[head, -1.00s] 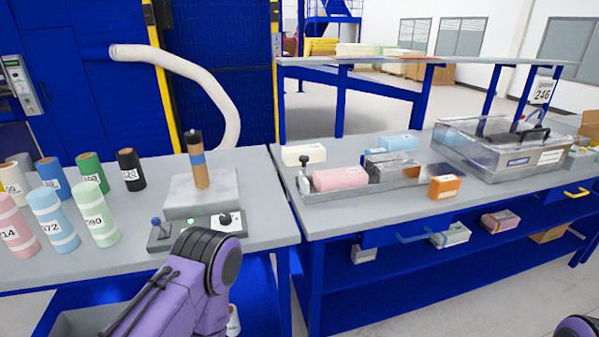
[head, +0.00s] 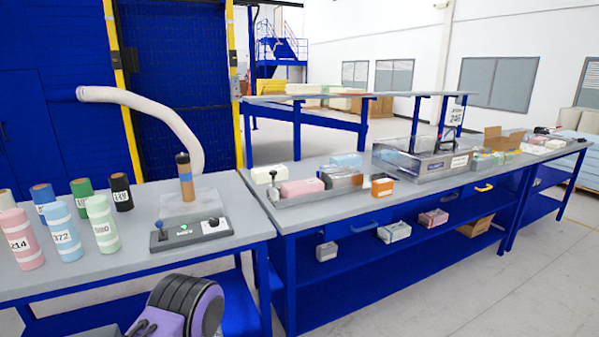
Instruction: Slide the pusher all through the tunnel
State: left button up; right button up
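The pusher seems to be the small black-knobbed handle on a light block (head: 273,187) at the left end of a long grey tray (head: 294,200) on the right workbench. A pink foam block (head: 301,188) lies in the tray beside it. The tunnel seems to be the clear, shiny housing (head: 342,178) at the tray's right part. Only a purple and black link of my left arm shows at the bottom of the head view. Neither gripper is in view.
The left bench (head: 135,259) holds several coloured rolls, a control box (head: 189,233) and a grey block with a brown cylinder (head: 185,177). An orange box (head: 382,187) stands right of the tray. A large clear-sided case (head: 422,164) sits further right. Open floor lies in front.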

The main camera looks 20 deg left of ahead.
aim_at(275, 193)
jog(key=z, duration=0.45)
jog(key=i, duration=0.9)
jog(key=z, duration=0.05)
